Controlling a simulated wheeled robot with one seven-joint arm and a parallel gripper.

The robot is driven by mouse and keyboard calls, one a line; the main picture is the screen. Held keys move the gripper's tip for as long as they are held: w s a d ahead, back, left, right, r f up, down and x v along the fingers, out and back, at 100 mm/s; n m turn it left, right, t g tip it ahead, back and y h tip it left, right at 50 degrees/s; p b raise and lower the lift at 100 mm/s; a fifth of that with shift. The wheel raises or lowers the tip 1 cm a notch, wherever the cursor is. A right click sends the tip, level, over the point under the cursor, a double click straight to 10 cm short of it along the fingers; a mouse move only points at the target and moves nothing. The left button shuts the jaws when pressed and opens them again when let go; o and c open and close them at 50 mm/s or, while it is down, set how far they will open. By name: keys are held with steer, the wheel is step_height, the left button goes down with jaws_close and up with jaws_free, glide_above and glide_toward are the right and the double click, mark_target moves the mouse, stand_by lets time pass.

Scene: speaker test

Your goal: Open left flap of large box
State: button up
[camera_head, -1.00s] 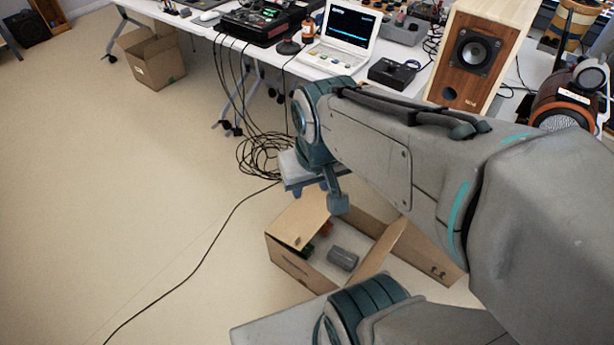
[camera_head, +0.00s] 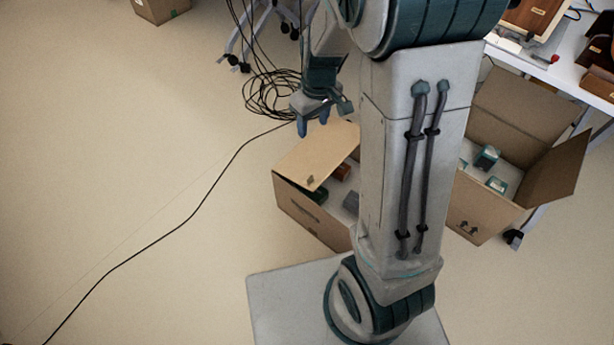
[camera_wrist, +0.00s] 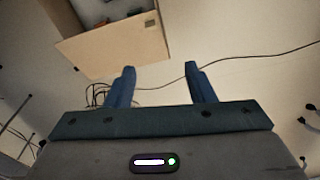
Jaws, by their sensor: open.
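A cardboard box (camera_head: 312,218) stands on the floor in the middle of the head view. Its left flap (camera_head: 316,157) slants over part of the opening. Grey, green and brown items show inside; my arm hides the box's right side. My gripper (camera_head: 313,120) is open and empty, just beyond the flap's upper edge in this view. In the wrist view the flap (camera_wrist: 115,47) lies at the top, ahead of the open fingers (camera_wrist: 160,68). A gap shows between the fingertips and the flap there, and nothing is between the fingers.
A second open box (camera_head: 478,208) with items inside stands at right, beside a white table (camera_head: 562,75). Another box (camera_head: 160,8) is at top left. Coiled black cables (camera_head: 268,95) lie near my gripper, one trailing across the floor. The floor at left is otherwise clear.

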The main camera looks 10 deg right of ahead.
steer(key=n+b, duration=0.2)
steer(key=b, duration=0.4)
glide_toward(310, 178)
steer(key=shift+g+h, duration=0.3)
steer(key=f+b, duration=0.1)
steer(key=f, duration=0.1)
steer(key=f+b, duration=0.2)
steer(key=f, duration=0.1)
steer(key=f+b, duration=0.2)
steer(key=f, duration=0.1)
steer(key=shift+w+a+f, duration=0.2)
steer(key=shift+w+a, duration=0.05)
